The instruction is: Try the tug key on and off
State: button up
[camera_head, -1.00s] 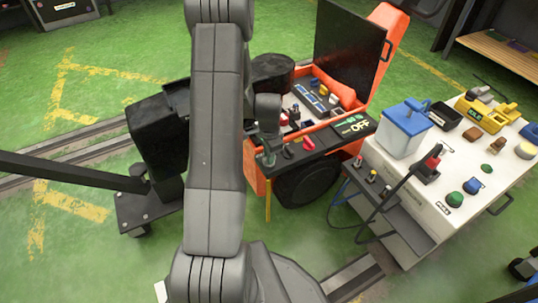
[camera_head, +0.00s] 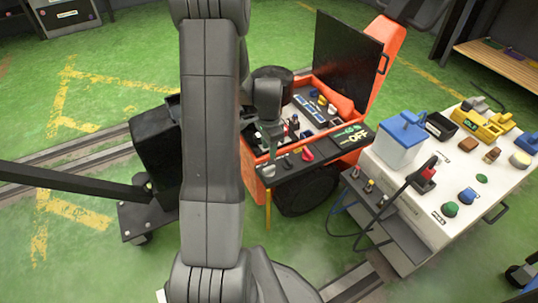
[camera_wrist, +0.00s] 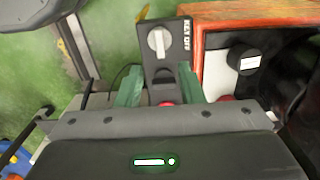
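The orange tug (camera_head: 256,184) stands in the middle of the head view with its black lid (camera_head: 346,60) raised. My gripper (camera_head: 270,148) also shows at the panel's left end in the head view, partly hidden by my arm.
A white cart (camera_head: 420,190) stands close on the right, with a blue-lidded box (camera_head: 399,145), several buttons and a cable. A black trolley (camera_head: 150,222) with a long bar is on the left. Rails cross the green floor.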

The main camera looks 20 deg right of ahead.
notch_tip(320, 180, up, 4)
send_over(269, 167)
jog(key=shift+s+p, duration=0.1)
jog(key=shift+p, duration=0.3)
notch_tip(269, 167, down, 14)
jog(key=b, duration=0.4)
jog(key=shift+r, duration=0.15)
